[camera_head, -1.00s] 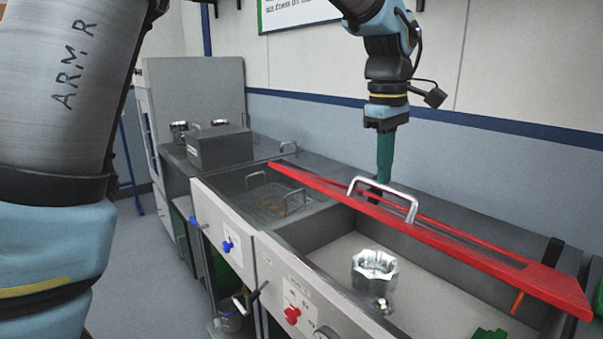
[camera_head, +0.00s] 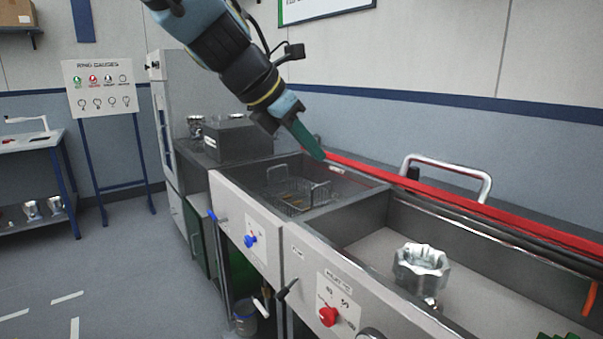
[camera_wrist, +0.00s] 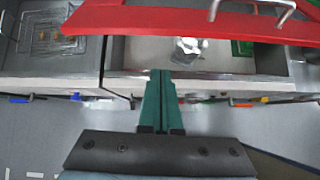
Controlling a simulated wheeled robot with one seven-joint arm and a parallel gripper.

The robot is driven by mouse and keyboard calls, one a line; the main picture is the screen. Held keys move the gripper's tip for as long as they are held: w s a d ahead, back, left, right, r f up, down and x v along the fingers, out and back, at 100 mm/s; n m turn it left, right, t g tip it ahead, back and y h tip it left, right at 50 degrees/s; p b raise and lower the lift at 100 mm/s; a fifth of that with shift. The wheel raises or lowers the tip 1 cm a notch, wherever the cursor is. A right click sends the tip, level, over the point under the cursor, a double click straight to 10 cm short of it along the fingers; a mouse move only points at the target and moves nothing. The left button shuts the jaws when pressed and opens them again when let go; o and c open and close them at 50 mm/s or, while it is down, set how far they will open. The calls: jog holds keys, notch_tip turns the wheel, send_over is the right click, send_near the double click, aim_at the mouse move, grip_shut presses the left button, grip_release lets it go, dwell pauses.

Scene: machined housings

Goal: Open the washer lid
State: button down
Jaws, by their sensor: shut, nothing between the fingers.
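The washer lid (camera_head: 450,193) is a red panel with a silver bar handle (camera_head: 483,187). In the head view it is raised along the back of the right-hand basin and seen nearly edge-on, with the basin open to view. In the wrist view the lid (camera_wrist: 190,20) crosses the top of the picture. My gripper (camera_head: 318,155) has green fingers, shut and empty, pointing down to the right close to the lid's left end. I cannot tell whether they touch. In the wrist view the fingertips (camera_wrist: 162,75) show below the lid's edge.
A shiny metal housing (camera_head: 421,268) stands in the right-hand basin. The left-hand basin holds a wire basket (camera_head: 295,190). A dark box (camera_head: 237,138) stands on the counter behind. The front panel carries a blue knob (camera_head: 250,241) and a red knob (camera_head: 327,316).

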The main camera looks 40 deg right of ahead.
aim_at(346, 164)
jog(key=w+x, duration=0.1)
jog(key=x, duration=0.9)
jog(key=shift+w+d+r+n+p, duration=0.15)
jog(key=shift+d+r+p, duration=0.2)
jog(key=shift+r+p, duration=0.45)
jog(key=shift+s+d+r+n+p, duration=0.15)
jog(key=shift+d+r+p, duration=0.25)
jog(key=shift+r, duration=0.65)
jog(key=shift+w+a, duration=0.1)
